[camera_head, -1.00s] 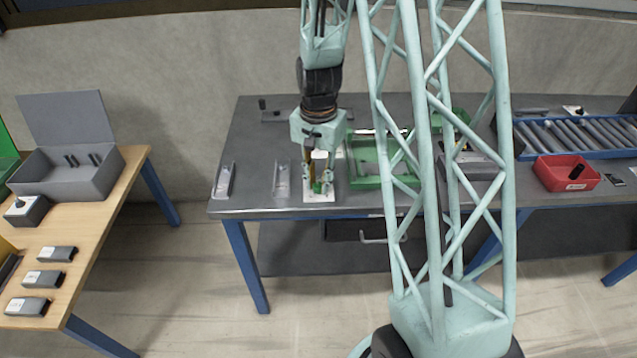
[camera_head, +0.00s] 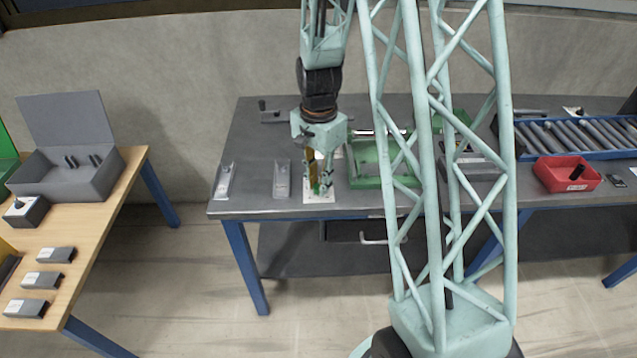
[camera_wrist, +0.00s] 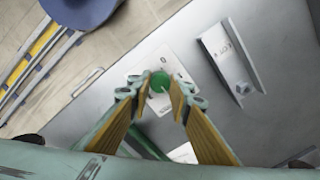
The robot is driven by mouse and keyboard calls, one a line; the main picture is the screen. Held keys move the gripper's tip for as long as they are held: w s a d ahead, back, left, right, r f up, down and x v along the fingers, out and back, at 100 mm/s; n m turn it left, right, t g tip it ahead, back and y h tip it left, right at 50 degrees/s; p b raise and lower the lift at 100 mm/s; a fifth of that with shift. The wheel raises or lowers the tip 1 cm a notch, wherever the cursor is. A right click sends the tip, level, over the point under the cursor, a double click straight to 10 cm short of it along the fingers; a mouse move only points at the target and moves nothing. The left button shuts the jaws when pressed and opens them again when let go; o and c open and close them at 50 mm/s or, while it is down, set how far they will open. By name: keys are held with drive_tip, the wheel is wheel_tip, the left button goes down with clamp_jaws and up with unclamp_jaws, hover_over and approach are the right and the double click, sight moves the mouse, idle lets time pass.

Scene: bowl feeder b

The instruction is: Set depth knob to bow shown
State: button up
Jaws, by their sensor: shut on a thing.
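In the wrist view a round green knob (camera_wrist: 160,81) sits on a white card or plate (camera_wrist: 167,62) with dark marks, of which a "0" can be made out. My gripper (camera_wrist: 161,92) is shut on the knob, one finger on each side. A green piece extends below the knob between the fingers. In the head view my gripper (camera_head: 318,187) is down at the white plate (camera_head: 319,197) near the table's front edge. The knob is mostly hidden by the fingers there. I cannot read the setting.
Two grey channel-shaped holders (camera_head: 282,179) (camera_head: 224,181) stand left of the plate. A green tray (camera_head: 367,172) is close on the right. A red bin (camera_head: 566,173) and a roller conveyor (camera_head: 577,135) are farther right. A wooden table (camera_head: 97,213) stands at the left.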

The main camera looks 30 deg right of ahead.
sight(318, 187)
drive_tip(key=o, duration=0.8)
drive_tip(key=shift+o, duration=0.2)
drive_tip(key=shift+r, duration=0.1)
wheel_tip(318, 187, up, 12)
idle(0.6)
idle(0.4)
drive_tip(key=s+a+r+n+t, duration=0.1)
drive_tip(key=s+a+r+n, duration=0.4)
drive_tip(key=r, duration=0.4)
drive_tip(key=s+a+r+n+t, duration=0.1)
drive_tip(key=s+a+r+n, duration=0.1)
drive_tip(key=s+a+r, duration=0.45)
drive_tip(key=s+a+r+n+t, duration=0.1)
drive_tip(key=s+r+n, duration=0.3)
drive_tip(key=s, duration=0.5)
drive_tip(key=s+a+r+n+t, duration=0.1)
drive_tip(key=s+a+r+n, duration=0.2)
drive_tip(key=s, duration=0.5)
drive_tip(key=shift+s+a+r+n, duration=0.4)
drive_tip(key=shift+r+n, duration=0.1)
drive_tip(key=shift+r, duration=0.4)
